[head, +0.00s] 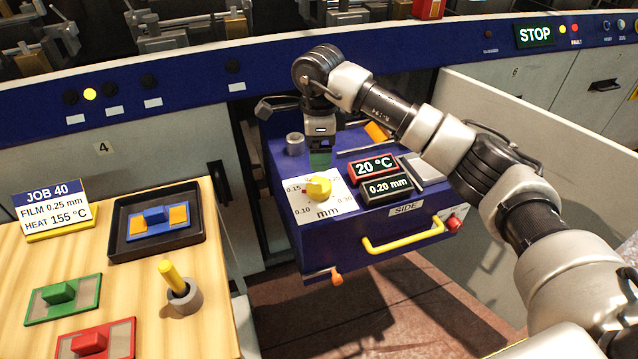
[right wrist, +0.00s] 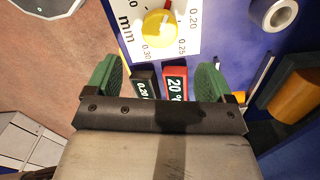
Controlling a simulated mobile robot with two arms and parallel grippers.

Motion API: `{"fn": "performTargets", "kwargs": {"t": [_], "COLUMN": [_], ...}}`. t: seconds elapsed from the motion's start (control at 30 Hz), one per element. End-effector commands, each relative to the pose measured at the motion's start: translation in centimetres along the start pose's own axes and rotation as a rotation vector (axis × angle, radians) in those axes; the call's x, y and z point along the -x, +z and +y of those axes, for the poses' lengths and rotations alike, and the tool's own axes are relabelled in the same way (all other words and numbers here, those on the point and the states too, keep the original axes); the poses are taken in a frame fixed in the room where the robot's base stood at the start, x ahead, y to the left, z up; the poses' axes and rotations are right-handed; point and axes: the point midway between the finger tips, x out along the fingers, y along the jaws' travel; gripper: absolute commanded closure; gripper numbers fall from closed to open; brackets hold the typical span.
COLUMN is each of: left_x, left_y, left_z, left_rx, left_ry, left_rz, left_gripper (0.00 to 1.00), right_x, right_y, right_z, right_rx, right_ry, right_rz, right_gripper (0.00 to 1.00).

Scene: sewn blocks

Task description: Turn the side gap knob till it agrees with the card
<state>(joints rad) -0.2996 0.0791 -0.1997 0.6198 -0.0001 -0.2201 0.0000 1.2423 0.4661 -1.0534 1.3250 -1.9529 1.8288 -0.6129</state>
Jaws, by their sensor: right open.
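The yellow side gap knob (head: 319,187) sits on a white mm dial plate (head: 333,202) on the blue SIDE unit. The black readout (head: 387,188) beside it shows 0.20 mm. The card (head: 52,208) at the left reads JOB 40, film 0.25 mm, heat 155 °C. My right gripper (head: 320,160) is above the unit, behind the knob in the head view. In the right wrist view its green fingers (right wrist: 156,66) are wide apart and empty, and the knob (right wrist: 160,28) shows beyond the tips, not between them. My left gripper is not in view.
A red-framed 20 °C readout (head: 373,166) stands behind the gap readout. A yellow handle (head: 403,236) and red button (head: 453,223) are on the unit's front. A grey ring (head: 295,143) lies behind. The wooden table (head: 130,262) holds a black tray (head: 117,246) and coloured blocks.

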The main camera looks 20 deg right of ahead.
Motion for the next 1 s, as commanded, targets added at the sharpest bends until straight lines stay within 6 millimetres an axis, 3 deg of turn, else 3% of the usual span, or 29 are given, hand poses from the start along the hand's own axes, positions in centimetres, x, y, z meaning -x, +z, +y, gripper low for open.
{"fn": "performTargets", "kwargs": {"t": [0.13, 0.6, 1.0], "left_x": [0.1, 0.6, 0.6], "left_y": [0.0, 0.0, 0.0], "left_z": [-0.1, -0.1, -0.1], "left_rx": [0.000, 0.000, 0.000], "left_ry": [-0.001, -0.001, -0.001], "left_rz": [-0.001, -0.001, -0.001], "left_gripper": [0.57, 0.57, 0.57], "right_x": [-1.5, -9.5, -10.6], "right_y": [-0.3, -0.2, -0.2], "right_z": [0.0, 0.1, 0.0], "right_rx": [-0.003, -0.002, -0.001], "right_ry": [0.003, 0.004, 0.001], "right_rz": [0.014, 0.008, 0.007], "right_gripper": [0.17, 0.17, 0.17]}}
